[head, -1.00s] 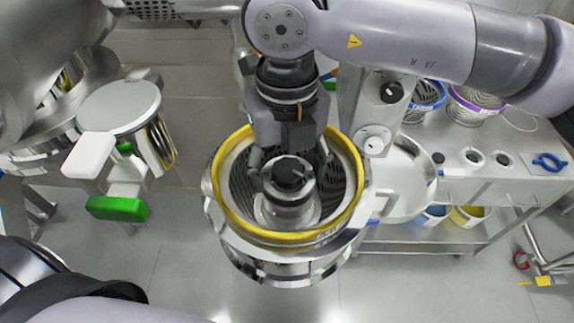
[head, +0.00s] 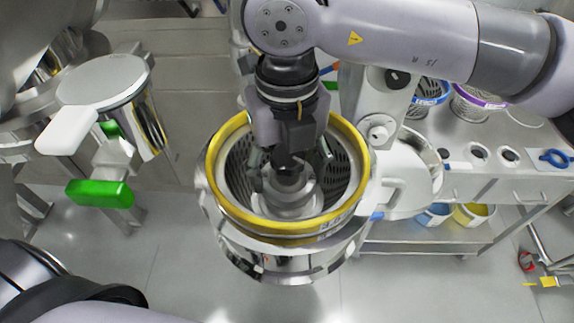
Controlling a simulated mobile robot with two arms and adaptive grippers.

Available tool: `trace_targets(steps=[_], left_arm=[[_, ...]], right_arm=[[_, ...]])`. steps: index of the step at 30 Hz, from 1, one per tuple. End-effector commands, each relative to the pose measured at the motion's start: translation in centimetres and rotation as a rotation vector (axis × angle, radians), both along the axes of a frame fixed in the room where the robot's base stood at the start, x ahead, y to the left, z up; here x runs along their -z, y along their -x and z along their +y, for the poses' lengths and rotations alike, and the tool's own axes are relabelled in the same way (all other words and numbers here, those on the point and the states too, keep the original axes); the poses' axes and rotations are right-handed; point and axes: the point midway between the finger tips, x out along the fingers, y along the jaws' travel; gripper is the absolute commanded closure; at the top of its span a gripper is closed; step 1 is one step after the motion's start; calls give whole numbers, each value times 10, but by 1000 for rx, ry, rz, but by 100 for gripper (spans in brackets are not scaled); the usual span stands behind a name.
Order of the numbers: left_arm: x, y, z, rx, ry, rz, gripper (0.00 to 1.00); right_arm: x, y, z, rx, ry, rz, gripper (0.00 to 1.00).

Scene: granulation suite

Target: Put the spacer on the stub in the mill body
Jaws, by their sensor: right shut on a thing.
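The mill body (head: 215,205) is a round steel housing with a yellow-rimmed perforated screen (head: 350,205) inside, in the middle of the head view. My right gripper (head: 290,166) points down into it, with its fingers inside the yellow rim. It is shut on a small dark piece, apparently the spacer, mostly hidden by the fingers and palm. A grey round hub (head: 288,196) sits just below at the centre. The stub's top is hidden, and I cannot tell whether the held piece touches it. My left gripper is out of view; only part of that arm shows at lower left.
A steel trolley (head: 450,185) at right carries rings, a blue part (head: 556,158), and blue-rimmed and purple-rimmed screens (head: 478,97). Yellow and blue tubs stand on its lower shelf. A steel part with a green-ended handle (head: 100,194) stands at left. Floor in front is clear.

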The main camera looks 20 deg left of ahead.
Motion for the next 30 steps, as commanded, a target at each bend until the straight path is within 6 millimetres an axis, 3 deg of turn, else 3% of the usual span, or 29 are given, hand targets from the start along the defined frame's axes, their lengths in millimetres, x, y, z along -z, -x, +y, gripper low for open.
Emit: trace_targets(steps=[14,15,25,30], left_arm=[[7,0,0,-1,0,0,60],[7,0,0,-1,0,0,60],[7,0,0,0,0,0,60],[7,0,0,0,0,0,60]], right_arm=[[0,0,0,0,-1,-1,71],[0,0,0,0,-1,-1,38],[0,0,0,0,0,0,16],[0,0,0,0,0,0,15]])
